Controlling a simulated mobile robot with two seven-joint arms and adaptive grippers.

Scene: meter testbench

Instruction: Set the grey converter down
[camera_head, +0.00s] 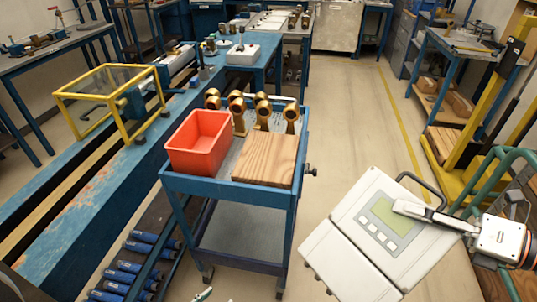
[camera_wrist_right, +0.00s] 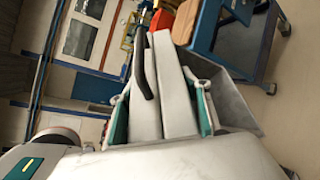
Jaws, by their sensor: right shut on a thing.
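The grey converter (camera_head: 365,235) is a pale box with a greenish display, a few keys and a dark carrying handle. It is at the lower right of the head view, tilted, in front of the cart's right side and above the floor. My right gripper (camera_head: 412,211) reaches in from the right and is shut on it. In the right wrist view the converter (camera_wrist_right: 172,85) is between the two green-padded fingers, its dark handle beside them. The part under the near finger is hidden in the head view. My left gripper is not in view.
A blue cart (camera_head: 240,193) carries a red bin (camera_head: 199,143), a wooden block (camera_head: 265,158) and several brass fittings (camera_head: 263,113). Its top is mostly taken. A yellow-framed lifter (camera_head: 480,115) stands at right. Open floor (camera_head: 345,115) lies between.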

